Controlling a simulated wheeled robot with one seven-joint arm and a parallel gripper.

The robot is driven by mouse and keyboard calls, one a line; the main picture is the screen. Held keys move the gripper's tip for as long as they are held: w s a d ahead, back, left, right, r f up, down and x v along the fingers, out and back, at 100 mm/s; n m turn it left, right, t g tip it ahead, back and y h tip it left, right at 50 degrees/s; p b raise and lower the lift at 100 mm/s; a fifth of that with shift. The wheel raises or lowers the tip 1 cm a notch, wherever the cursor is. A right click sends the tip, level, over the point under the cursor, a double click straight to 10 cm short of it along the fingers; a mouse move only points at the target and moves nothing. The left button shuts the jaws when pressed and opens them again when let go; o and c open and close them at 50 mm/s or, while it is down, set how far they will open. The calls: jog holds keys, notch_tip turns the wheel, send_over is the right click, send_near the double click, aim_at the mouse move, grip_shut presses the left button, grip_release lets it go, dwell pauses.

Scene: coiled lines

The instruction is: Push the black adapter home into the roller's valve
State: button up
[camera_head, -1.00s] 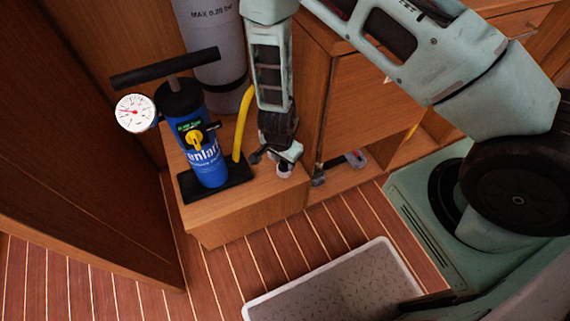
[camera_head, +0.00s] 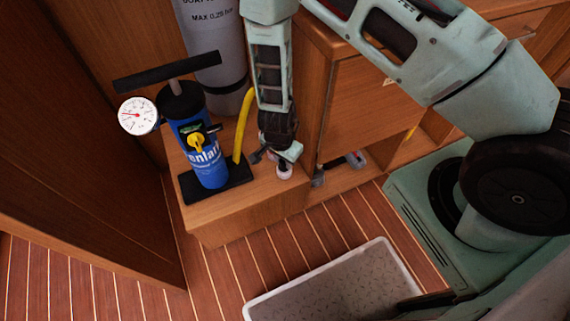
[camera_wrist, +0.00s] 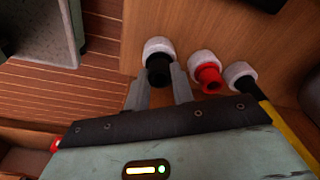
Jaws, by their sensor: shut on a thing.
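My gripper (camera_wrist: 161,84) is shut on the black adapter (camera_wrist: 158,66), which sits between its two fingertips in the wrist view. A white round collar (camera_wrist: 158,46) lies right against the adapter's far end. I cannot tell whether the adapter is fully seated. In the head view my gripper (camera_head: 279,152) points down over the wooden bench, with a white round part (camera_head: 284,172) just below it. The grey roller (camera_head: 208,50), marked MAX 0.25 bar, stands behind the pump. Its valve cannot be made out for certain.
A red fitting (camera_wrist: 207,78) and the dark end of the yellow hose (camera_wrist: 270,112) sit beside the held adapter, each with a white collar. The blue pump (camera_head: 208,170) with its gauge (camera_head: 138,115) stands left of my gripper. A grey tray (camera_head: 330,292) lies on the floor.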

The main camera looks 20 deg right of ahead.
jog(key=shift+r, duration=0.1)
notch_tip(320, 180, up, 4)
jog(key=p, duration=0.4)
jog(key=shift+r, duration=0.2)
jog(key=shift+f, duration=0.1)
jog(key=shift+s, duration=0.1)
